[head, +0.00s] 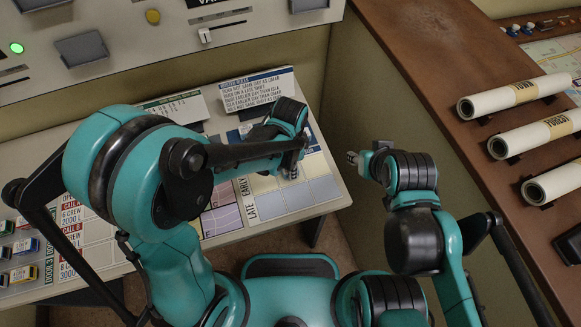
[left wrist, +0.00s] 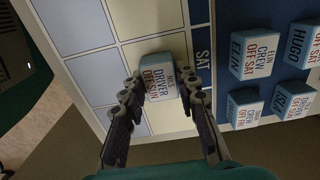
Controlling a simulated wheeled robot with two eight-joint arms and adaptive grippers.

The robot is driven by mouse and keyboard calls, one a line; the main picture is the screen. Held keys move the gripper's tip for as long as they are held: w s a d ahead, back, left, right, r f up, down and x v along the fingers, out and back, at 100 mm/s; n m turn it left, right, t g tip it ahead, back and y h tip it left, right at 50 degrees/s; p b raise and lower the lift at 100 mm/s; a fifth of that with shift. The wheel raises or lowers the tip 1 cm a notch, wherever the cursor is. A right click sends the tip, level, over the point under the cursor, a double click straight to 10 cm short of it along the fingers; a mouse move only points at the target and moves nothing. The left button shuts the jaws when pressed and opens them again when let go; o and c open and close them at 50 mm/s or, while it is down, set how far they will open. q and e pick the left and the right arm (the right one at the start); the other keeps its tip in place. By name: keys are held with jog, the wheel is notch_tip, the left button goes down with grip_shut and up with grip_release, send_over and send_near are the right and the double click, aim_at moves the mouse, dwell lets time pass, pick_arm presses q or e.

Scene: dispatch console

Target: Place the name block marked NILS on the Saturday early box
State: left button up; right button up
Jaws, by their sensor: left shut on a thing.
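The NILS name block (left wrist: 157,72), white and blue and reading "DRIVER OFF SUN", is between the fingers of my left gripper (left wrist: 157,92). The gripper is shut on it. In the left wrist view the block is over the pale box beside the blue SAT label (left wrist: 203,58), in the row nearest the day labels. I cannot tell whether it touches the board. In the head view my left gripper (head: 292,160) is over the roster grid near the EARLY label (head: 241,190), and the block is hidden. My right gripper (head: 354,158) is right of the desk; its jaw opening is unclear.
Several other name blocks, including ELIN (left wrist: 254,54) and HUGO (left wrist: 303,43), stand on the blue strip beyond the labels. A roster rules card (head: 250,92) stands behind the grid. White rolls (head: 515,95) lie on the brown side desk. The LATE row (head: 280,203) looks bare.

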pick_arm(q)
jog(key=shift+s+a, duration=0.1)
jog(key=shift+a, duration=0.05)
jog(key=shift+f, duration=0.15)
jog(key=o, duration=1)
jog(key=shift+o, duration=0.2)
